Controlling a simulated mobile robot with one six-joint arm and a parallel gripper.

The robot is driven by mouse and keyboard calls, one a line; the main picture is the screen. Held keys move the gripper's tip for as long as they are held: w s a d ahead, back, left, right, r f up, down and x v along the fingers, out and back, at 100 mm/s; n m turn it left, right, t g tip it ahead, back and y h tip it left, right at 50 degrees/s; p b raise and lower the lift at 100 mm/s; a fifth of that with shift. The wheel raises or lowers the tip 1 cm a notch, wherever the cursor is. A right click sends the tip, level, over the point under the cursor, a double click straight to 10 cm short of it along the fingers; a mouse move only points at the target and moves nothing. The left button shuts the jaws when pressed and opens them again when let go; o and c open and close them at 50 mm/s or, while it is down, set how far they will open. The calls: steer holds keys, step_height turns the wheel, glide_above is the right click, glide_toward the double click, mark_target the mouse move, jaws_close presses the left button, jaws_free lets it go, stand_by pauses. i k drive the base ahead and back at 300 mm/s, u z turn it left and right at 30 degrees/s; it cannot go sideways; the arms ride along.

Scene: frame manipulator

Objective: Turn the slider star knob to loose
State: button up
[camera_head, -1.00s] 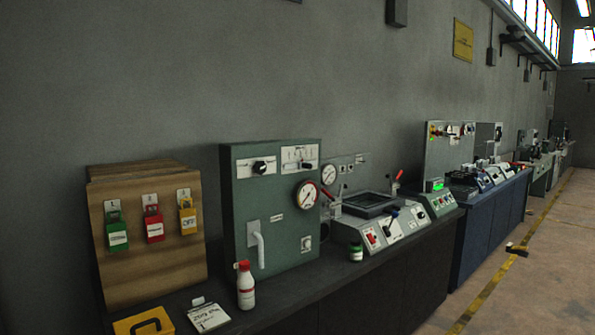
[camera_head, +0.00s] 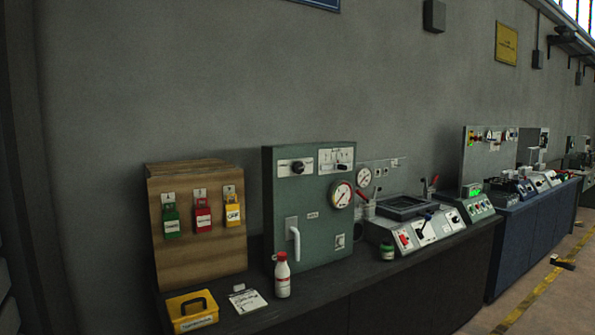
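I cannot make out a slider star knob for certain; everything is small and far off. A green panel (camera_head: 268,210) on the near bench carries a black knob (camera_head: 297,167) on a white plate and a white scale plate (camera_head: 336,159) beside it. A black-handled control (camera_head: 425,222) stands on the sloped console (camera_head: 440,229) to the right. I cannot tell whether any of these is the star knob or how it is set. My gripper is not in view.
A dark bench (camera_head: 330,285) runs along the wall, with a wooden lock board (camera_head: 190,255), a yellow box (camera_head: 190,312), a white red-capped bottle (camera_head: 282,278) and a green jar (camera_head: 387,252). A blue bench (camera_head: 520,240) stands farther right. Open floor (camera_head: 545,315) shows at lower right.

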mark_target(299, 167)
steer(key=z, duration=0.1)
steer(key=i, duration=1.7)
steer(key=u, duration=0.1)
